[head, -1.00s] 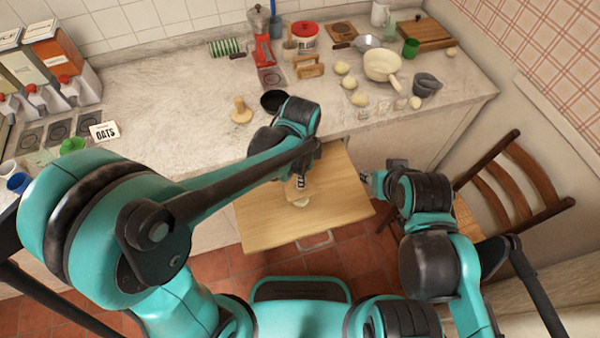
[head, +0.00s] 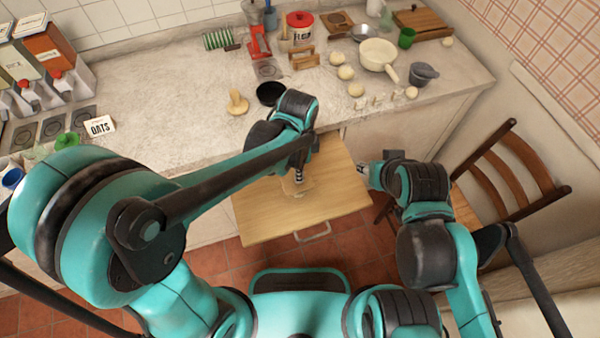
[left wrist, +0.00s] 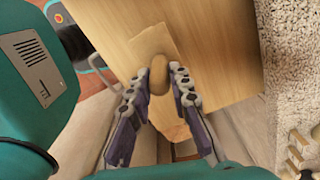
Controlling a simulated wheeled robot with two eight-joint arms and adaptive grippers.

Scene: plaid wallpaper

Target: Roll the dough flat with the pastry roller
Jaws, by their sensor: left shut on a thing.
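My left gripper (head: 298,177) is low over the pull-out wooden board (head: 260,215), pointing down. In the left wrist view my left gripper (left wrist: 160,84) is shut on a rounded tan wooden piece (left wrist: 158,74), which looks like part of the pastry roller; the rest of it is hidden. A pale flat patch that looks like the dough (left wrist: 165,45) lies on the board beyond the fingertips. It shows faintly under the gripper in the head view (head: 300,190). My right gripper (head: 362,170) hovers beside the board's right edge; its fingers are too small to read.
A wooden stamp-like tool (head: 237,103) and a dark round dish (head: 270,94) stand on the counter (head: 180,125) behind the board. Several pale dough balls (head: 346,72) and a cream pan (head: 378,55) are at the back right. A wooden chair (head: 500,180) stands right of my right arm.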

